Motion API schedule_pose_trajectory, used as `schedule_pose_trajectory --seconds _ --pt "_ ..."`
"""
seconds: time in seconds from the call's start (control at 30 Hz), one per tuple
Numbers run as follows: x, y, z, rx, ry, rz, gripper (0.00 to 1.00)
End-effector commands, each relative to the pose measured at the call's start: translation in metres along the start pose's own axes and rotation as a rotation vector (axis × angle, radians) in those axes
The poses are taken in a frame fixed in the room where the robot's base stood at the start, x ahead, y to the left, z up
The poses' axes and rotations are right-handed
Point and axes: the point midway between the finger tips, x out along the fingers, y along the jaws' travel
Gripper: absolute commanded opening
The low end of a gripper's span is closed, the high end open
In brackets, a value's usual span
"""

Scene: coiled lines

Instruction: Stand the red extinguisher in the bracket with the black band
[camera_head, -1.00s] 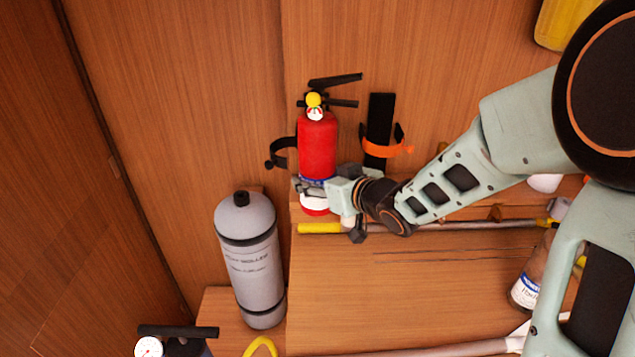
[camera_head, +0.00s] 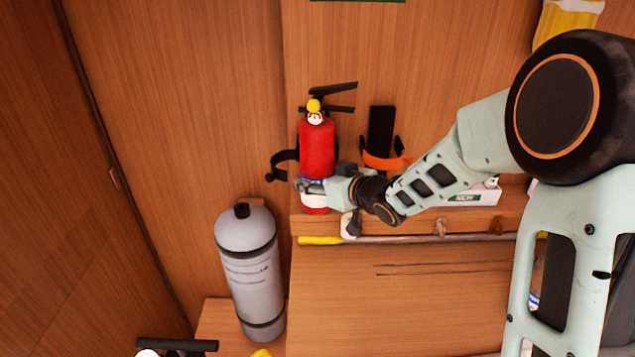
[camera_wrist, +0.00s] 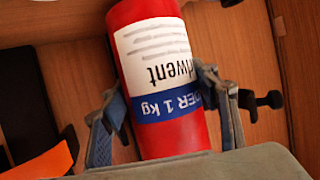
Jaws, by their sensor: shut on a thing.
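The red extinguisher (camera_head: 317,148) is upright in the head view, with a black handle on top and a white and blue label. My gripper (camera_head: 313,187) is shut on its lower body from the right. In the wrist view my gripper's fingers (camera_wrist: 163,108) lie on either side of the extinguisher (camera_wrist: 165,75). The bracket with the black band (camera_head: 281,165) is on the back wall, its open band end showing just left of the extinguisher; the rest is hidden behind it. Part of that band shows at the right in the wrist view (camera_wrist: 262,99). I cannot tell whether the base touches the ledge.
A second bracket with an orange band (camera_head: 383,158) is on the wall close to the right, empty. A grey cylinder (camera_head: 249,270) stands lower left. A yellow-ended pole (camera_head: 320,240) lies along the ledge (camera_head: 480,221). A white box (camera_head: 470,196) sits right, behind my arm.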

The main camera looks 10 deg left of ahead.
Motion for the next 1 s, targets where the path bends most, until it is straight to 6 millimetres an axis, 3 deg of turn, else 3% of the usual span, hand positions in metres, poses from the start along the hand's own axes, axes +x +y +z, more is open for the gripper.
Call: schedule_pose_trajectory --seconds 0.1,0.73,1.0 --pt "0.006 0.004 -0.011 -0.003 0.015 0.0 0.17" --pt "0.036 0.023 -0.02 -0.003 0.016 0.001 0.17" --pt "0.039 0.024 -0.013 -0.002 0.018 0.002 0.17"
